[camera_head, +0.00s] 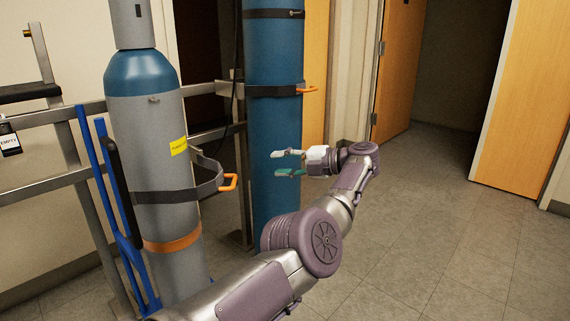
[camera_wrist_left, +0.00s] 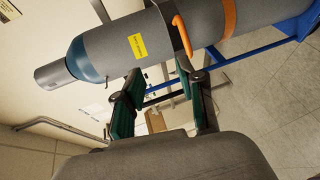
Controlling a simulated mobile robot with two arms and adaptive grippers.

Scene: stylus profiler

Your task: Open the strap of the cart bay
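A grey gas cylinder with a blue shoulder (camera_head: 145,120) stands on a blue cart (camera_head: 122,245). A dark strap (camera_head: 165,197) crosses its front and reaches out to an orange handle (camera_head: 229,183) at its right side; whether the handle is latched I cannot tell. In the left wrist view the orange handle (camera_wrist_left: 182,36) and cylinder (camera_wrist_left: 225,30) lie beyond the fingers. My left gripper (camera_head: 288,163) is open and empty, right of the handle and apart from it; its spread fingers also show in the left wrist view (camera_wrist_left: 162,98). My right gripper is not in view.
A tall blue cylinder (camera_head: 275,130) stands behind, held by another dark strap with an orange handle (camera_head: 306,90). A grey rail rack (camera_head: 50,183) runs along the left wall. Tiled floor (camera_head: 440,220) is clear at the right, towards an open doorway.

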